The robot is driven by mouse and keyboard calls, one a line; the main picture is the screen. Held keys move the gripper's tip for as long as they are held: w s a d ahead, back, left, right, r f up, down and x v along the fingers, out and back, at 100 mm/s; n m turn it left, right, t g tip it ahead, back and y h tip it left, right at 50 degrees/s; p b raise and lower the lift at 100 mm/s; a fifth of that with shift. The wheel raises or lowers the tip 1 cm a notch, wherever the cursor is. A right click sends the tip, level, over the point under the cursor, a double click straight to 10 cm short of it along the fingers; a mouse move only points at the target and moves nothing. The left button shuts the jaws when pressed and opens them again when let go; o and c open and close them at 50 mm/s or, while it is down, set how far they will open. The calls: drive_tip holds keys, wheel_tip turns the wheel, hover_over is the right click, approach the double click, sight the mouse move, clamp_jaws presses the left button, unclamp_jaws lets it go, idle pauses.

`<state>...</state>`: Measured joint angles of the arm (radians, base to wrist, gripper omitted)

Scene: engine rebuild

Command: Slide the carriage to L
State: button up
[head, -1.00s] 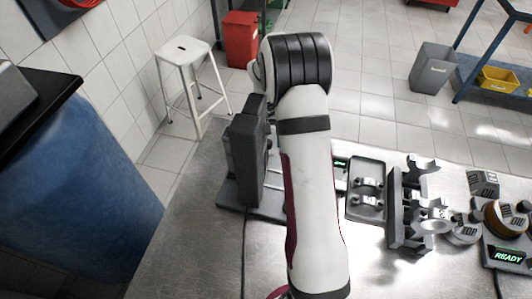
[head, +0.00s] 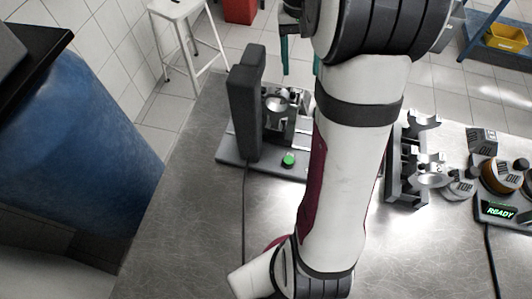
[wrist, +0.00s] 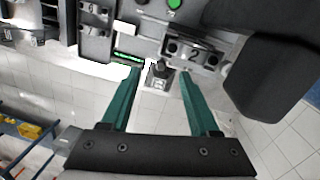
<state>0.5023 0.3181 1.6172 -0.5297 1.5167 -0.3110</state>
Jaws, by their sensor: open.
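The station has a dark upright block (head: 246,100) on a flat grey base (head: 232,158) with a green button (head: 288,159). A metal fixture (head: 285,105) stands beside the block; it also shows in the wrist view (wrist: 190,52). I cannot tell for certain which part is the carriage. A small dark knob with a pale label (wrist: 160,74) sits at the station's edge in the wrist view. My gripper (wrist: 160,72) is open, its teal fingers on either side of this knob, with gaps visible. In the head view my gripper (head: 300,65) is partly hidden by my arm. No L mark is legible.
A green-lit display (wrist: 129,57) and a tray of metal parts (wrist: 95,18) lie left of the knob in the wrist view. A metal rack (head: 408,165) and a box reading READY (head: 500,212) stand at the right. The front bench is clear.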

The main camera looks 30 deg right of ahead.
drive_tip(key=s+a+n+y, duration=0.1)
drive_tip(key=s+a, duration=1.4)
drive_tip(key=a, duration=0.2)
drive_tip(key=shift+a, duration=0.15)
